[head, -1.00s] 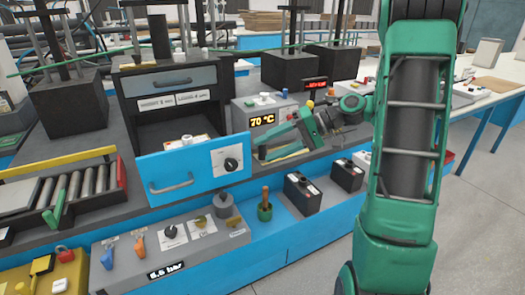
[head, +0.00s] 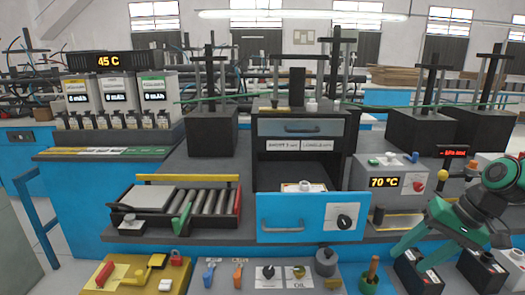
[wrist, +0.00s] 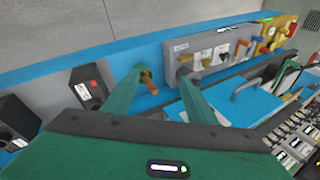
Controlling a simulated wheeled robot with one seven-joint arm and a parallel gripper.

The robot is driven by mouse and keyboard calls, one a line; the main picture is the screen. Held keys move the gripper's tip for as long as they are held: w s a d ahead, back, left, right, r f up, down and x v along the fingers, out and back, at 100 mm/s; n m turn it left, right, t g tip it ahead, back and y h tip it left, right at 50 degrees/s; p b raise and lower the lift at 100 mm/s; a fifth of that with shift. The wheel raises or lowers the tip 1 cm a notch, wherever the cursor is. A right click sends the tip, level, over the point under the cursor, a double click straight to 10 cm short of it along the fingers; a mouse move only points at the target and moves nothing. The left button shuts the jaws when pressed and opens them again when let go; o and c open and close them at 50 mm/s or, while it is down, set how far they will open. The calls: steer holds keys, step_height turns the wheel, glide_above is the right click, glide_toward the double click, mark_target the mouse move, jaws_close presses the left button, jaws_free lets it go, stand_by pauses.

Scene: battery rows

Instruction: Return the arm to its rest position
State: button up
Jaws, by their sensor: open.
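My green arm comes in at the right edge of the head view. My gripper (head: 408,260) hangs there with its two green fingers apart, pointing down and left, and nothing shows between them. It is in front of the 70 °C box and right of the open blue drawer (head: 285,220). In the wrist view my gripper (wrist: 163,76) is also open and empty. The wooden-handled tool in its green holder (wrist: 147,82) appears close to the left finger there; I cannot tell the gap. It also shows in the head view (head: 372,270).
Black boxes (head: 412,272) stand below and beside my gripper. The 70 °C box (head: 385,180) is behind it. A grey control panel (head: 255,280) and a roller tray (head: 180,210) lie to the left. Grey floor (wrist: 100,30) shows beyond the blue bench edge.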

steer(key=s+d+m+g+h, duration=0.1)
steer(key=s+d+h, duration=0.1)
steer(key=s, duration=0.7)
steer(key=s+d+m+g+h, duration=0.1)
steer(key=s+d+m+h, duration=0.1)
steer(key=s, duration=0.7)
steer(key=shift+s+d+r+g+h, duration=0.25)
steer(key=shift+d+r+g+h, duration=0.05)
steer(key=shift+d+g, duration=0.15)
steer(key=shift+w+f, duration=0.25)
steer(key=shift+w, duration=0.4)
